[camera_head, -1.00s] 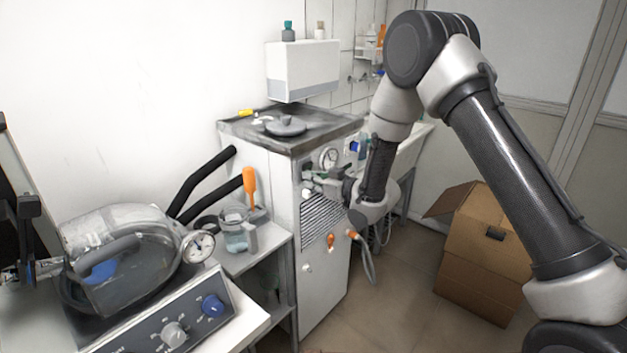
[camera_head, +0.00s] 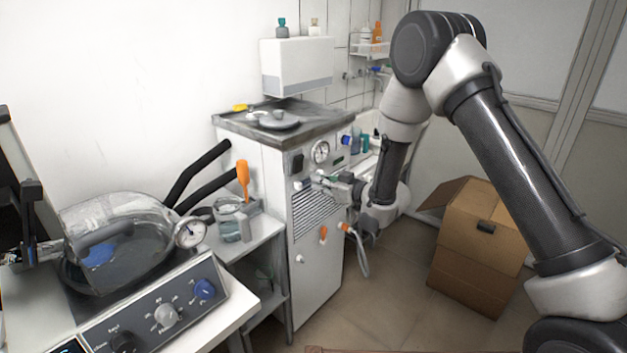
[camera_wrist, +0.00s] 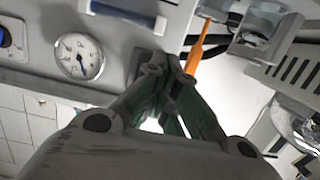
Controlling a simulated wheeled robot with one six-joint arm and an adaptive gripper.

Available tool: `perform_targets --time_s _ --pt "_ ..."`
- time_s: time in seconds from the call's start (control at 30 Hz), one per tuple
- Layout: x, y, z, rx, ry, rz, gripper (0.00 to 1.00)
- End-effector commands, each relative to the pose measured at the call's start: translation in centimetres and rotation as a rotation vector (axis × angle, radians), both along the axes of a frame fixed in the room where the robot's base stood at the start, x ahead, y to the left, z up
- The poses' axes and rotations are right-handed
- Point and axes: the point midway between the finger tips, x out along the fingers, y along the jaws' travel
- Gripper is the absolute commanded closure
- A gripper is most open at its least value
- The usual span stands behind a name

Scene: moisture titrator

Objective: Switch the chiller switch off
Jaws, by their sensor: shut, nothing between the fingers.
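The chiller (camera_head: 318,265) is a white cabinet with a round gauge (camera_head: 320,152), a grille and a dark top. A small dark piece that looks like its switch (camera_head: 297,163) is high on the front, left of the gauge. My gripper (camera_head: 311,183) is shut and empty, at the front panel just below and right of that piece. In the wrist view, the shut fingertips (camera_wrist: 164,66) point at the grey panel, beside the gauge (camera_wrist: 79,56). The fingers hide part of the panel there, and I cannot tell whether they touch it or how the switch is set.
A glass vessel (camera_head: 230,222) with an orange-handled tool (camera_head: 242,178) stands on a side shelf left of the chiller. Fittings and a hose (camera_head: 362,255) hang from the chiller's lower front. A cardboard box (camera_head: 472,262) stands on the floor at right, with clear floor before it.

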Motion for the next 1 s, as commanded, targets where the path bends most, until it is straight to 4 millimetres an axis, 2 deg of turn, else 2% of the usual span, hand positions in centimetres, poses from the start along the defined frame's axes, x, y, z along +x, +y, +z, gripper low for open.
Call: perform_targets --time_s 0.4,0.6,1.0 --pt "-3.6 -4.7 -1.1 -0.001 0.002 -0.001 1.0" --pt "-4.2 -5.4 -1.2 -0.001 0.001 0.0 1.0" --pt "-4.2 -5.4 -1.2 -0.001 0.001 0.0 1.0"
